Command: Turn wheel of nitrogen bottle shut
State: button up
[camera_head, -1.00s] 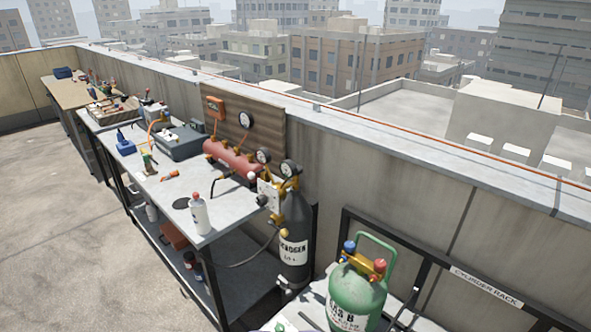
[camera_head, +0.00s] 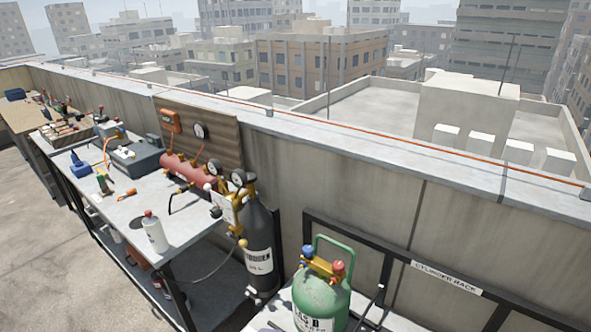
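The nitrogen bottle (camera_head: 259,238) is a tall black cylinder with a white label, standing upright at the near right end of the metal bench. A brass regulator (camera_head: 247,191) with two round gauges sits at its top, beside a pale plate. The bottle's wheel cannot be clearly made out among these small fittings. A hose hangs from the bottle's side toward the lower shelf. My gripper is not in view.
A green cylinder (camera_head: 320,297) with red and blue valve knobs stands in front, right of the bottle. The metal bench (camera_head: 190,216) carries a white bottle (camera_head: 155,232), a grey case (camera_head: 136,158) and tools. A cylinder rack (camera_head: 393,263) stands against the parapet wall. Open floor lies left.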

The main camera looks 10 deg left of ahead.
aim_at(252, 177)
jog(key=i+j+z, duration=0.4)
jog(key=j, duration=0.15)
jog(key=i+j+z, duration=0.2)
jog(key=j+z, duration=0.2)
jog(key=j, duration=0.2)
jog(key=i+j, duration=0.15)
jog(key=j, duration=0.25)
jog(key=i+j, duration=0.1)
jog(key=j, duration=0.35)
jog(key=i+j+z, duration=0.1)
jog(key=j, duration=0.3)
jog(key=i+j, duration=0.15)
jog(key=j, duration=0.3)
jog(key=i+j, duration=0.1)
jog(key=j, duration=0.3)
jog(key=i+j+z, duration=0.1)
jog(key=j, duration=0.35)
jog(key=i+j, duration=0.15)
jog(key=j, duration=0.25)
